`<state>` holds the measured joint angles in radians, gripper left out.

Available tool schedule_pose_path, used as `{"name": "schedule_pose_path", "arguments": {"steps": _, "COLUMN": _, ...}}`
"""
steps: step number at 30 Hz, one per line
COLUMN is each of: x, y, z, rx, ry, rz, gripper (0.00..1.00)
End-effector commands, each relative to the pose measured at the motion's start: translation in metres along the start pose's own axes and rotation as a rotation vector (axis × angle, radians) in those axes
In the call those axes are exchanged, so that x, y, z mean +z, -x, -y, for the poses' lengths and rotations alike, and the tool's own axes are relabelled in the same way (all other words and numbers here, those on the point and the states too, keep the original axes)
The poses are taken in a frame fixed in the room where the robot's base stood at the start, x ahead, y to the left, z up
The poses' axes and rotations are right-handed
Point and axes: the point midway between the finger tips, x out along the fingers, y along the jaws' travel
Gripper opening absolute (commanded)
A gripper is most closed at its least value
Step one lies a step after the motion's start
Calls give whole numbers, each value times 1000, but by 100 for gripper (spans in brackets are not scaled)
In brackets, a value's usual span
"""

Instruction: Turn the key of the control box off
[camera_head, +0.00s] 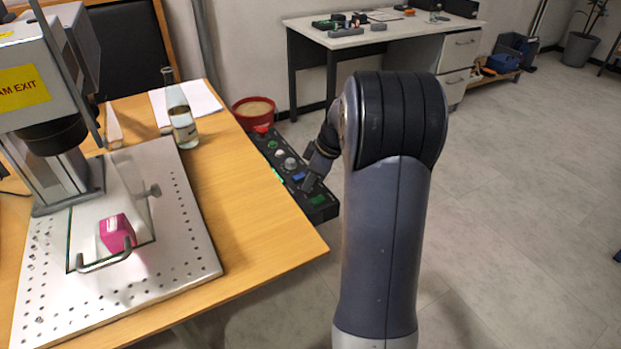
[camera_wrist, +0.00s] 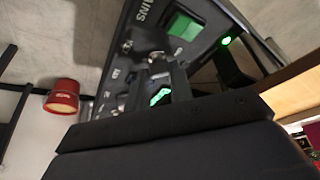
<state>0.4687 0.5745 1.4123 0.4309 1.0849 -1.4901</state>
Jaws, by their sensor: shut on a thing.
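The black control box (camera_head: 330,211) runs along the right edge of the wooden table in the head view. It carries a red button at its far end, round knobs, a blue part and a green square near its close end. In the wrist view its panel (camera_wrist: 150,14) is tilted, with a lit green square button (camera_wrist: 184,27). My gripper (camera_head: 309,182) is at the box's near half; in the wrist view its dark fingers (camera_wrist: 158,78) are shut on the small metallic key (camera_wrist: 155,58). The fingers hide much of the key, so its turn angle cannot be told.
The wooden table (camera_head: 235,215) holds the laser marker (camera_head: 60,130), a perforated plate (camera_head: 190,245) with a pink block (camera_head: 117,233), and a glass bottle (camera_head: 181,118). A red pot (camera_head: 254,113) stands beyond the box. A white desk (camera_head: 380,40) is behind. The floor at right is open.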

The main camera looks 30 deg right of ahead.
Motion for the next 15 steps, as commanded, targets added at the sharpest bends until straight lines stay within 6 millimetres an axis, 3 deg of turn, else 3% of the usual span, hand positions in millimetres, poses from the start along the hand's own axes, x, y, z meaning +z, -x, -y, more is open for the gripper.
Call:
{"name": "schedule_pose_path", "arguments": {"steps": 11, "x": 1, "y": 0, "z": 0, "rx": -2, "ry": 5, "rz": 2, "gripper": 0}}
{"name": "schedule_pose_path", "arguments": {"steps": 12, "x": 1, "y": 0, "z": 0, "rx": -2, "ry": 4, "rz": 2, "gripper": 24}}
{"name": "schedule_pose_path", "arguments": {"steps": 15, "x": 1, "y": 0, "z": 0, "rx": -2, "ry": 4, "rz": 2, "gripper": 32}}
